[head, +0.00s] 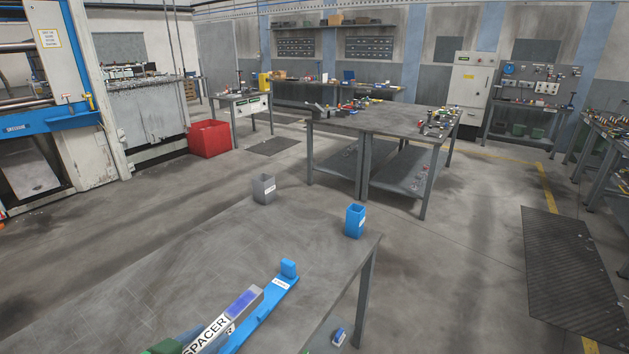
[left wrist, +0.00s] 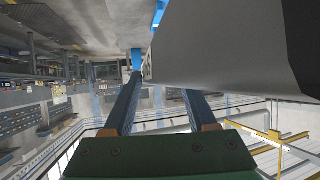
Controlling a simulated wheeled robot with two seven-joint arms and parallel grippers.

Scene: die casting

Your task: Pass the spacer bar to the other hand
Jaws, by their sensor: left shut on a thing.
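The spacer bar (head: 225,319), grey with a white "SPACER" label and a blue-violet patch near its far end, lies slantwise at the bottom of the head view, over the table. My left gripper (head: 170,344), with a green body, is at the bar's near end, cut by the bottom edge, and is shut on it. In the left wrist view its two dark fingers (left wrist: 162,90) point up the picture, and a large grey face of the bar (left wrist: 232,50) fills the upper right. The grip itself is partly hidden. My right gripper is in no view.
A long blue holder (head: 262,312) with a raised end block lies beside the bar on the grey table (head: 130,280). A grey cup (head: 264,189) and a blue cup (head: 355,222) stand near the far edge. The table's left and middle are clear.

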